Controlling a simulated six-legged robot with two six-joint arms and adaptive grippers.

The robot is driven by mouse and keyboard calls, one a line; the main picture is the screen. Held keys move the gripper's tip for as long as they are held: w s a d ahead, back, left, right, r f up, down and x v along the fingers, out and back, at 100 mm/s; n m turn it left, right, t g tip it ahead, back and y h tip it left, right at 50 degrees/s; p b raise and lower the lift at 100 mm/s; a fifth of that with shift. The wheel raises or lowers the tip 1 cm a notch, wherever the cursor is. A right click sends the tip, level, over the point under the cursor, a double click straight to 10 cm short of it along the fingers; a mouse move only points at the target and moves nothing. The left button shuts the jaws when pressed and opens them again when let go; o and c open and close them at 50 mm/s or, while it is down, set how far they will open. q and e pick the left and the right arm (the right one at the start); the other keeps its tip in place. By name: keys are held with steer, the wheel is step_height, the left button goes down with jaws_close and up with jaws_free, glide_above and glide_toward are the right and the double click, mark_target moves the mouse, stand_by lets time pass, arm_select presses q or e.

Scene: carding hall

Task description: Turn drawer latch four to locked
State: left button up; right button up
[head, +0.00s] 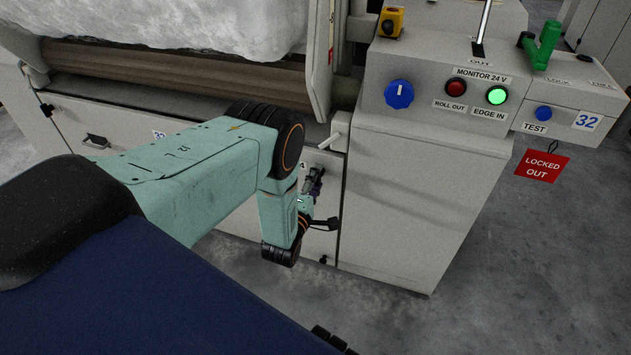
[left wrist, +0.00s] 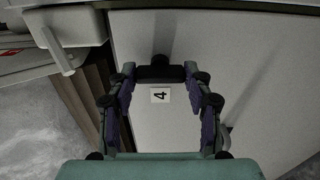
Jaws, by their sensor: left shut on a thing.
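The black latch (left wrist: 160,74) is on the pale drawer front (left wrist: 150,125), by a white label marked 4 (left wrist: 160,95) in the left wrist view. My left gripper (left wrist: 160,70) has a finger on each side of the latch and is shut on it. The latch lies as a dark bar between the fingertips, with a round dark part above its middle. In the head view my left gripper (head: 316,188) is at the drawer front beside the console, and my arm hides most of it there. I cannot read whether the latch stands at locked. My right gripper is not in view.
The grey console (head: 425,150) stands close right of my gripper, with a blue knob (head: 399,94) and red and green buttons. A white lever (head: 335,137) sticks out just above the gripper. A red locked-out tag (head: 542,166) hangs at the right. The floor in front is clear.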

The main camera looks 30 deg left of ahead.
arm_select(q)
steer(key=o, duration=1.2)
steer(key=shift+c, duration=0.2)
steer(key=v, duration=1.2)
